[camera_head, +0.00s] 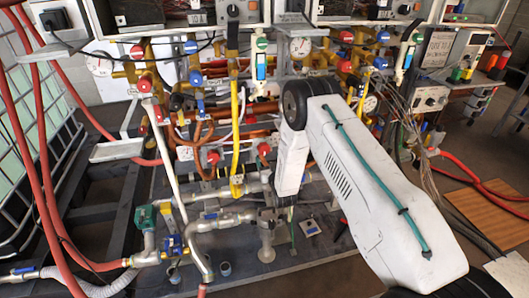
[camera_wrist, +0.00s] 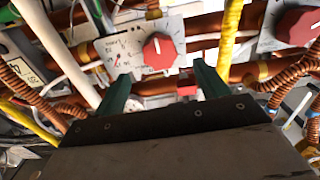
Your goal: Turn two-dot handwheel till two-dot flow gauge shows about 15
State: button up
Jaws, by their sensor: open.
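My gripper (camera_wrist: 161,70) is open and empty in the wrist view, with its two green fingers apart. A red round knob (camera_wrist: 159,50) with a white line sits on a pale plate (camera_wrist: 107,47) with a printed scale, beyond and between the fingertips. A second red knob (camera_wrist: 298,26) on a similar plate is at the upper right. In the head view, red knobs on plates (camera_head: 213,157) (camera_head: 264,149) sit low on the pipe rack. Round gauges (camera_head: 300,47) (camera_head: 370,103) (camera_head: 99,65) show there, too small to read. I cannot make out dot marks on any wheel or gauge.
Copper pipes, a yellow hose (camera_head: 235,130) and a white pipe (camera_head: 165,160) crowd the rack around the knobs. A yellow hose (camera_wrist: 230,30) passes right of the nearer knob. Metal pipework with a green valve (camera_head: 146,217) stands lower left. Red hoses (camera_head: 40,150) hang at left.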

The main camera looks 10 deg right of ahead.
aim_at(264, 150)
jog(key=w, duration=0.7)
jog(key=c, duration=1)
